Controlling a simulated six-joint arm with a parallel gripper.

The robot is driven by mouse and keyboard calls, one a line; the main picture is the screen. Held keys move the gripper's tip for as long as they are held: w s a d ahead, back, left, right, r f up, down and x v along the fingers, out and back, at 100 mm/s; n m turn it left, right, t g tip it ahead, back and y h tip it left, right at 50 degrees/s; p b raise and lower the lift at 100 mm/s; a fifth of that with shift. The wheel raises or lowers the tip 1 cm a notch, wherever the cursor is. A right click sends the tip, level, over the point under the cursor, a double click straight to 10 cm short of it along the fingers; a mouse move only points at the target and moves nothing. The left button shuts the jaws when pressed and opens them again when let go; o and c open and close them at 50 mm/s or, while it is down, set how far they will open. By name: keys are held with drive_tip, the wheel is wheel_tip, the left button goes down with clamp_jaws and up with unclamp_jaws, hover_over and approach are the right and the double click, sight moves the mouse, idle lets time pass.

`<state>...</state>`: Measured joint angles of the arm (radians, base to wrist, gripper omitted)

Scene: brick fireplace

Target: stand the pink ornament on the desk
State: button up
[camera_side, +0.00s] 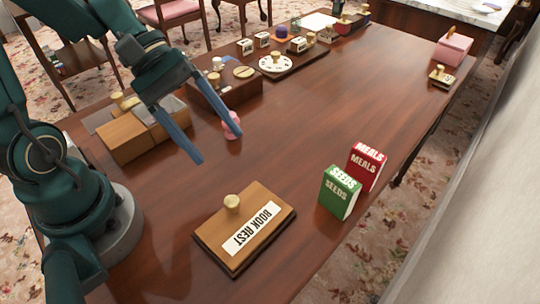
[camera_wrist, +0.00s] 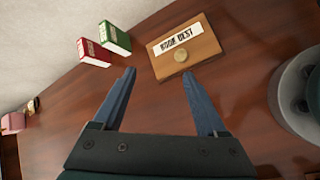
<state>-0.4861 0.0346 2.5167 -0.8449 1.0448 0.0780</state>
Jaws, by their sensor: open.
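The pink ornament (camera_side: 231,126) is a small pink piece on the brown wooden desk (camera_side: 330,120), in front of a wooden box. One blue finger of my gripper (camera_side: 219,149) overlaps it in the side view and hides part of it, so I cannot tell whether it stands or lies, or whether the finger touches it. My gripper is open, its two blue fingers well apart and pointing down over the desk. In the wrist view, my gripper (camera_wrist: 158,75) has nothing between its fingertips, and the ornament does not show there.
A "BOOK REST" board (camera_side: 245,228) with a brass knob lies near the front. Green (camera_side: 339,192) and red (camera_side: 365,167) books stand to its right. Wooden boxes (camera_side: 128,136) are at left, a pink box (camera_side: 452,48) at far right. The desk's middle right is clear.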

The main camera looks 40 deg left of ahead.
drive_tip(key=s+a+r+m+t+y, duration=0.4)
drive_tip(key=m+y, duration=0.4)
drive_tip(key=m, duration=0.3)
drive_tip(key=shift+s+r+m, duration=0.2)
drive_tip(key=shift+m, duration=0.1)
